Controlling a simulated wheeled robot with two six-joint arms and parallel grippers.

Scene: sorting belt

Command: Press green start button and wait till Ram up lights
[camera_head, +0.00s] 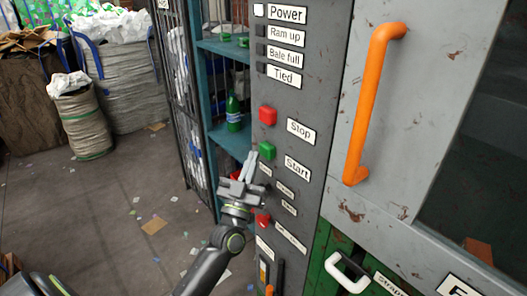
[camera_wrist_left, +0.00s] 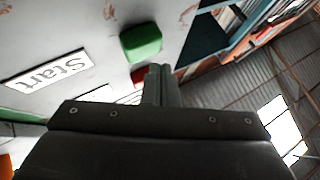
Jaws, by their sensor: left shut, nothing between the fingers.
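The green start button (camera_head: 267,151) sits on the grey control panel, left of the "Start" label (camera_head: 297,168). In the left wrist view the button (camera_wrist_left: 141,42) is just beyond my fingertips, and I cannot tell whether they touch it. My left gripper (camera_head: 250,158) is shut and empty, pointing up close beside the button. The "Ram up" label (camera_head: 284,34) is near the panel's top, and the Ram up lamp (camera_head: 260,31) beside it is dark. The Power lamp (camera_head: 258,10) above it is lit white. My right gripper is not in view.
A red stop button (camera_head: 267,116) is above the green one. Another red control (camera_head: 263,220) is lower on the panel. An orange door handle (camera_head: 374,105) is to the right. Shelves with a green bottle (camera_head: 234,112) stand behind. Full sacks (camera_head: 82,116) stand at the far left.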

